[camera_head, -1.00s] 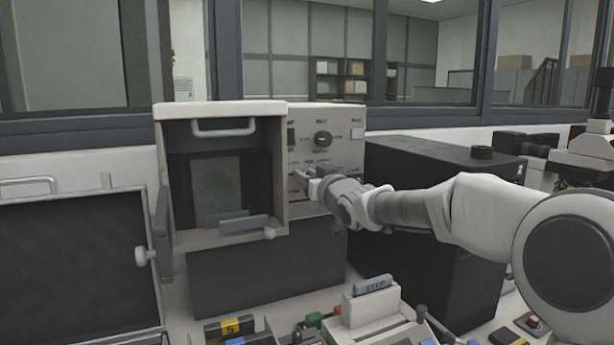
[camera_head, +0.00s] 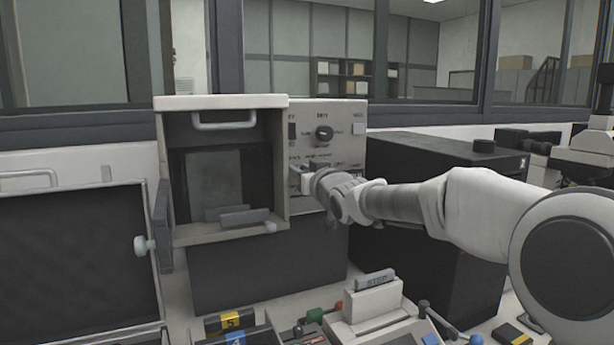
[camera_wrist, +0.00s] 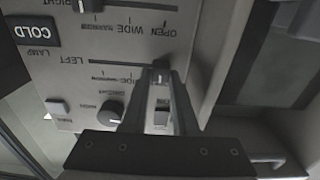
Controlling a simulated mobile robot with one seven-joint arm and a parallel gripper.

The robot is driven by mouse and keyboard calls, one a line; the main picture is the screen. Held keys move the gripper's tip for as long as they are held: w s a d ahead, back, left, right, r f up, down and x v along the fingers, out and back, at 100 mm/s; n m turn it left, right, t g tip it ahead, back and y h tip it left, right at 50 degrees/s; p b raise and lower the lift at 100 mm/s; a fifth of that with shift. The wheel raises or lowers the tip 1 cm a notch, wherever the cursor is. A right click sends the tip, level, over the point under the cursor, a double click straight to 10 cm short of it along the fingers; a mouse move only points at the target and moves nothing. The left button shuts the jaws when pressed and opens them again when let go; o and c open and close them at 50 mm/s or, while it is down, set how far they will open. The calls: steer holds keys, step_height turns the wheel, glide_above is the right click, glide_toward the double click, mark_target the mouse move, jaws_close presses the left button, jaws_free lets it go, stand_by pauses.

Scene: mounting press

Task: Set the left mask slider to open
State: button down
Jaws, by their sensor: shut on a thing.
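The left mask slider (camera_wrist: 161,63) is a small knob on a dark slot marked LEFT, seen turned over in the wrist view. It sits at the picture-right end of its slot, past the WIDE mark. The label at that end is hidden by my fingers; on the RIGHT slider's scale above, OPEN is at that same end. My gripper (camera_wrist: 160,75) is shut on the left slider's knob. In the head view my gripper (camera_head: 304,171) is at the lower left of the press's control panel (camera_head: 349,110) and hides the sliders there.
The RIGHT slider (camera_wrist: 79,5) shows at the top edge of the wrist view. A COLD lamp (camera_wrist: 38,31) and a round dial (camera_wrist: 110,112) are nearby. The open press chamber (camera_head: 280,170) stands left of the panel, and a black box (camera_head: 440,160) stands right.

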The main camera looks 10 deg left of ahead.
steer(key=shift+s+a, duration=0.1)
steer(key=shift+a, duration=0.05)
steer(key=c, duration=0.7)
jaws_free()
